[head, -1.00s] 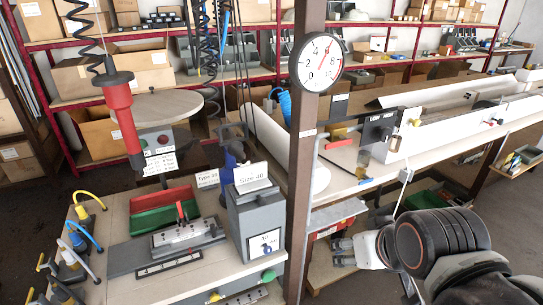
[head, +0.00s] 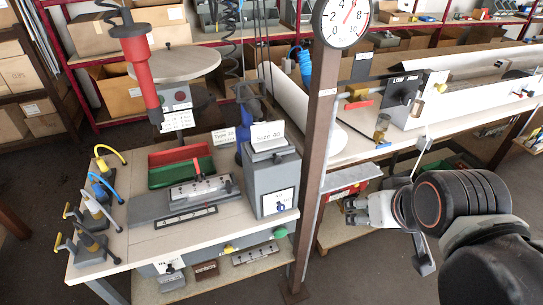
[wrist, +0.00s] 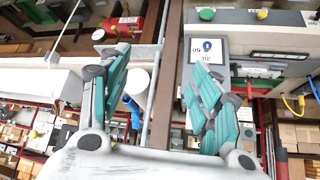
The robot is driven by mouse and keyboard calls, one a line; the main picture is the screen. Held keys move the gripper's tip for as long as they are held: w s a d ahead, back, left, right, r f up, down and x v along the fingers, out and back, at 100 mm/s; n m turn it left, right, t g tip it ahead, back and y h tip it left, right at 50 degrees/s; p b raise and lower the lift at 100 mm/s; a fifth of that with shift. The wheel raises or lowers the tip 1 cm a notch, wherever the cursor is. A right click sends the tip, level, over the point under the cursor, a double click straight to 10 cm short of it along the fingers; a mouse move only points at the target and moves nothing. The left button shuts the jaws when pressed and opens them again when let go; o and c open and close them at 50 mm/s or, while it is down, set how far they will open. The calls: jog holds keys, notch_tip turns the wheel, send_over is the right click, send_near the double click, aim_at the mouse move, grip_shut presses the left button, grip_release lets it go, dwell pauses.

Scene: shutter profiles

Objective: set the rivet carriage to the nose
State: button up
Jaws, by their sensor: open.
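On the bench's left part a grey fixture carries a metal block with a row of holes, which looks like the rivet carriage (head: 199,190). It has a small dark and red handle at its back and a marked scale strip (head: 186,217) along its front. I cannot tell which end is the nose. My gripper (head: 352,209) is low, right of the brown post and well away from the fixture. In the wrist view my gripper (wrist: 157,65) shows two teal-padded fingers spread apart with nothing between them. The carriage is not clearly visible there.
A brown post (head: 318,150) with a dial stands between my gripper and the fixture. A grey box (head: 272,180) labelled "Size 40" sits right of the fixture. Red and green trays (head: 180,165) lie behind it. Clamps with coloured hoses line the bench's left edge.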

aim_at(287, 154)
jog(key=shift+c, duration=0.4)
